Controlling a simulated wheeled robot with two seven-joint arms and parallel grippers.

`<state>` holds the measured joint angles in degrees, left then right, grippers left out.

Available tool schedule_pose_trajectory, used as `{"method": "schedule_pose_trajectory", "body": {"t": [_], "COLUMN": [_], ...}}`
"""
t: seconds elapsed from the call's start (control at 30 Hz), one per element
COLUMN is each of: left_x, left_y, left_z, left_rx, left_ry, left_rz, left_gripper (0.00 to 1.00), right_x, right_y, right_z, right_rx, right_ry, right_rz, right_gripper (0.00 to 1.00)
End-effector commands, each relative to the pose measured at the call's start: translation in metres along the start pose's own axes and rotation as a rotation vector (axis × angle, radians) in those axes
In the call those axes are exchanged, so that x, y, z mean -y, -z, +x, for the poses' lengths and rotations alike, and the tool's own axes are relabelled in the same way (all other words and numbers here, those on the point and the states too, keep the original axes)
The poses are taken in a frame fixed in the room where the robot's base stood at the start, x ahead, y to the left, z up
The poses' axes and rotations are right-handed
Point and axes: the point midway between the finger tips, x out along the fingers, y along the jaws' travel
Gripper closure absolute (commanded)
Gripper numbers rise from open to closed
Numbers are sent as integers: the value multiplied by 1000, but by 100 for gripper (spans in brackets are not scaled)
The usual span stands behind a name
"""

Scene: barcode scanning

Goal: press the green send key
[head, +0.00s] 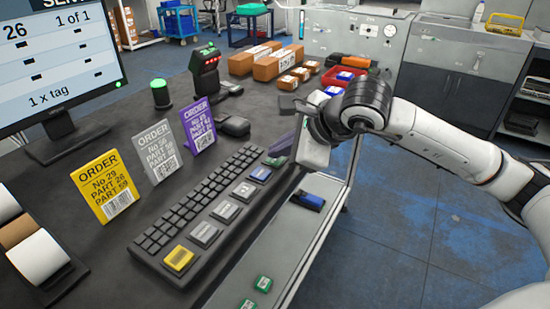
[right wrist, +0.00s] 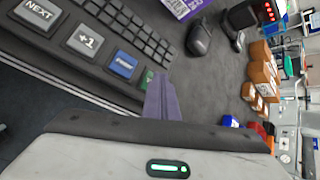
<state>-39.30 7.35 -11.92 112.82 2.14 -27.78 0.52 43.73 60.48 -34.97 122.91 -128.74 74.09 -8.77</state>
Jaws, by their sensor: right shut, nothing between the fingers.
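The keyboard (head: 190,222) lies on the dark desk, with a row of large keys along its near side. The green key (right wrist: 147,77) is at the far end of that row, beside the blue key (right wrist: 123,65); any label on it is hidden. My right gripper (head: 281,149) is shut and empty, at the far end of the keyboard. Its purple-grey fingers (right wrist: 160,97) partly cover the green key in the right wrist view. I cannot tell whether they touch it. My left gripper is not in view.
A monitor (head: 62,65) and yellow, white and purple order cards stand behind the keyboard. A dark mouse-like device (head: 234,126) lies close past its far end. Cardboard boxes (head: 278,65) and a red tray (head: 343,79) lie farther back. A lower shelf (head: 275,245) runs along the desk's right side.

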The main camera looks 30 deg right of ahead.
Motion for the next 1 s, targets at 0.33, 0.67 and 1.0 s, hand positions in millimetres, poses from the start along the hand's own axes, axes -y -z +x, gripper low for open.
{"method": "schedule_pose_trajectory", "body": {"t": [0.33,0.67,1.0], "left_x": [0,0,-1], "left_y": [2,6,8], "left_z": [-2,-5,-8], "left_rx": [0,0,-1], "left_ry": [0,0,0], "left_rz": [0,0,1], "left_gripper": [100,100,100], "right_x": [2,8,12], "right_y": [-2,-8,-12], "right_z": [-4,-12,-16], "right_rx": [-3,-1,0], "right_ry": [-2,-1,0], "right_rz": [0,0,0], "right_gripper": [100,100,100]}}
